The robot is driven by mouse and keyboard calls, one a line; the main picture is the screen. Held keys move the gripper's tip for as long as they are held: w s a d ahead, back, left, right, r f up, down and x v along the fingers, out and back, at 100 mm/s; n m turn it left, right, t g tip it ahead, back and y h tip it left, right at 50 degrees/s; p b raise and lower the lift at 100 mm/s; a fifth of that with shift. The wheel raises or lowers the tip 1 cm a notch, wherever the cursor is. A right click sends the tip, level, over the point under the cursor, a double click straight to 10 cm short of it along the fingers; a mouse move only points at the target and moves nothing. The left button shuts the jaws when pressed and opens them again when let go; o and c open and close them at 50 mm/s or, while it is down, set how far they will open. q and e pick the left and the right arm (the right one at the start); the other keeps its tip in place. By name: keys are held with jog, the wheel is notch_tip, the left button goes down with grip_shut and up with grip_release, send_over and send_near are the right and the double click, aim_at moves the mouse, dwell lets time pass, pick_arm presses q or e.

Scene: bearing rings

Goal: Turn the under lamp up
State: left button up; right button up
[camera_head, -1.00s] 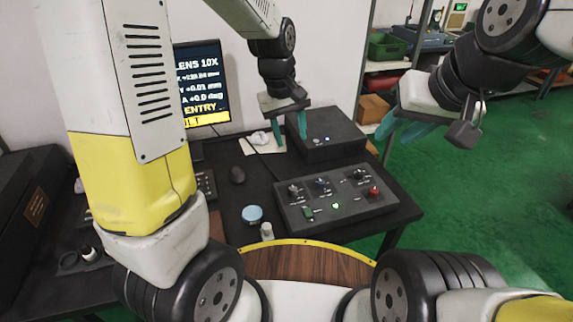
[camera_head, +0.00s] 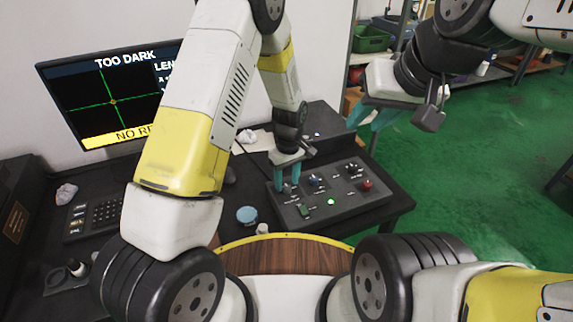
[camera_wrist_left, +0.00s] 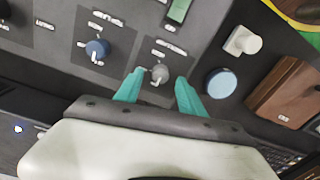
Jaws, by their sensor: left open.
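The control panel (camera_head: 325,212) lies on the dark bench, with several knobs and buttons on its sloping top. My left gripper (camera_head: 287,180) is open at the panel's left end. In the left wrist view its teal fingertips stand on either side of a small grey knob (camera_wrist_left: 160,74), apart from each other. Contact with the knob cannot be told. A blue knob (camera_wrist_left: 97,49) is beside it, also seen in the head view (camera_head: 316,180). The labels are too blurred to read. The monitor (camera_head: 112,100) reads "TOO DARK". My right gripper (camera_head: 372,117) is open and empty, raised right of the bench.
A red button (camera_head: 367,184), a green switch (camera_head: 304,211) and a lit green button (camera_head: 331,201) share the panel. A pale blue round disc (camera_head: 247,214) and a small white cylinder (camera_head: 262,229) stand left of it. A keypad (camera_head: 98,213) is further left.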

pick_arm(q)
jog(key=shift+f, duration=0.9)
grip_shut()
